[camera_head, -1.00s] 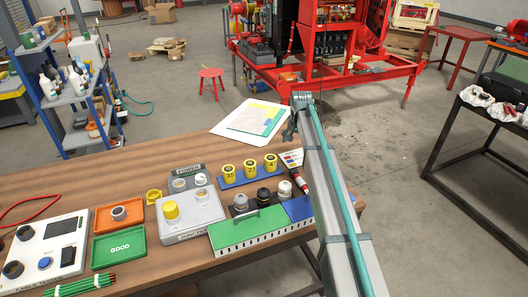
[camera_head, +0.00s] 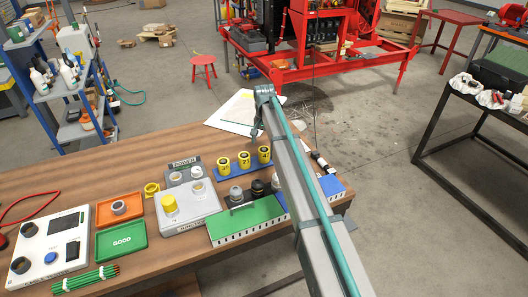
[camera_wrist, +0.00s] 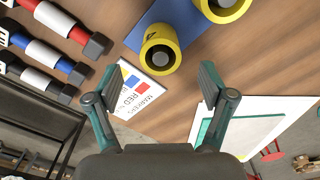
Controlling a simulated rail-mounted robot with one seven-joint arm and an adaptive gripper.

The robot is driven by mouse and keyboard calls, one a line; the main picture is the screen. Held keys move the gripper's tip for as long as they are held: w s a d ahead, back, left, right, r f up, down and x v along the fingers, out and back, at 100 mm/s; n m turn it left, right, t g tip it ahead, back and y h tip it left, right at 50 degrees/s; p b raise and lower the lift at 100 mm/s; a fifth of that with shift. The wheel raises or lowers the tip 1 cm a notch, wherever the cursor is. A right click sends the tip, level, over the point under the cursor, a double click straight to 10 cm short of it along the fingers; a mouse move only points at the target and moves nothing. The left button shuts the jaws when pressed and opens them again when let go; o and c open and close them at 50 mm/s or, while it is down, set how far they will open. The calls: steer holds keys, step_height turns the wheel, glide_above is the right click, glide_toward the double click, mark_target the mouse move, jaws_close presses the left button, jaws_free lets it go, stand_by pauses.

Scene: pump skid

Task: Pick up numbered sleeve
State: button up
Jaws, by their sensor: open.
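Three yellow numbered sleeves with dark tops stand upright in a row on a blue strip (camera_head: 232,175) on the wooden bench: a left one (camera_head: 224,166), a middle one (camera_head: 244,160) and a right one (camera_head: 264,154). In the wrist view one sleeve (camera_wrist: 160,50) is near the top middle, and another (camera_wrist: 222,6) is cut off by the top edge. My gripper (camera_wrist: 158,82) is open and empty, its fingers apart, with the nearer sleeve just beyond the gap. In the head view my gripper (camera_head: 256,131) is small, above the bench behind the right sleeve. The numbers are hard to read.
A white card (camera_wrist: 139,92) marked red lies beside the strip, with several banded markers (camera_wrist: 55,55) to its left. Papers (camera_head: 233,111) lie at the bench's far edge. In front stand a junction box (camera_head: 188,207), grey and black knobs (camera_head: 237,194) and a green slotted box (camera_head: 245,220).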

mark_target(264, 149)
steer(key=shift+f+p, duration=0.8)
steer(key=shift+f, duration=1.4)
steer(key=c, duration=1)
